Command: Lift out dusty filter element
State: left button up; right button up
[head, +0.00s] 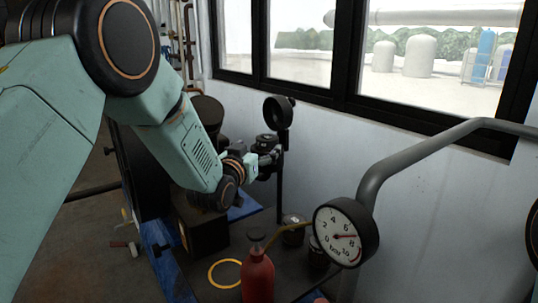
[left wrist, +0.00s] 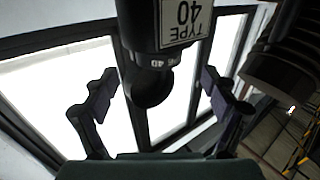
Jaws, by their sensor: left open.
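My left gripper (head: 266,162) reaches in from the left over the dark bench. In the left wrist view, its two fingers (left wrist: 160,108) are spread apart. A dark cylinder (left wrist: 138,28) with a pale label reading "TYPE 40", upside down, hangs in from the top of that view, with its rounded end between the fingers in the picture. I see no finger clearly touching it. In the head view, a small dark cylindrical part (head: 267,141) shows just beyond the gripper. I cannot tell which part is the dusty filter element. My right gripper is out of view.
A black ring on a post (head: 278,112) stands close behind the gripper. A pressure gauge (head: 345,236) on a grey pipe (head: 405,152) is at right. A red bottle (head: 257,275), a yellow ring (head: 226,272) and dark jars (head: 293,230) occupy the front. Windows line the back wall.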

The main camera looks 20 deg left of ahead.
aim_at(263, 144)
pick_arm(q)
jog(key=shift+w+d+f+b, duration=0.15)
jog(key=shift+w+b, duration=0.15)
jog(key=shift+w, duration=0.4)
jog(key=w+b, duration=0.1)
jog(key=w, duration=0.2)
jog(key=shift+w+d, duration=0.1)
jog(key=shift+w, duration=0.45)
jog(key=shift+s, duration=0.15)
jog(key=shift+c, duration=0.2)
jog(key=c, duration=1.2)
jog(key=shift+c, duration=0.4)
